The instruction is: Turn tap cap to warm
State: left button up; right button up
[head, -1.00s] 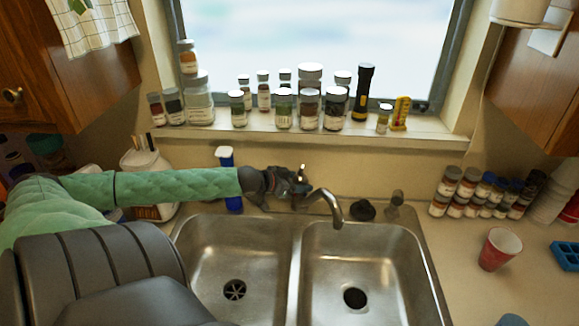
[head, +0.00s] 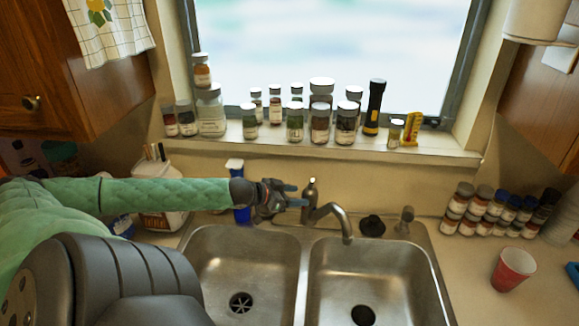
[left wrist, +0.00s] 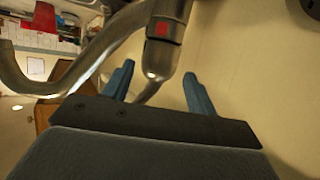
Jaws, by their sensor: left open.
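The metal tap (head: 328,214) stands behind the double sink, its spout curving over the right basin. Its cap (head: 311,187) rises at the top of the tap body. In the left wrist view the cap (left wrist: 165,35) carries a red mark and lies beyond the fingertips, between their lines. My left gripper (head: 300,196) is just left of the tap, with its blue fingers pointing right at it. My right gripper is not in view.
The sink has a left basin (head: 240,265) and a right basin (head: 365,275), both empty. A black stopper (head: 372,226) and a small metal fitting (head: 404,218) stand right of the tap. A blue-and-white bottle (head: 238,190) stands behind my left forearm. Several jars line the sill.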

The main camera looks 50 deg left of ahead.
pick_arm(q)
jog(key=shift+s+a+r, duration=0.2)
jog(key=shift+s+r, duration=0.05)
jog(key=shift+s, duration=0.35)
jog(key=shift+s+a+r, duration=0.1)
jog(key=shift+s+r, duration=0.05)
jog(key=shift+s, duration=0.1)
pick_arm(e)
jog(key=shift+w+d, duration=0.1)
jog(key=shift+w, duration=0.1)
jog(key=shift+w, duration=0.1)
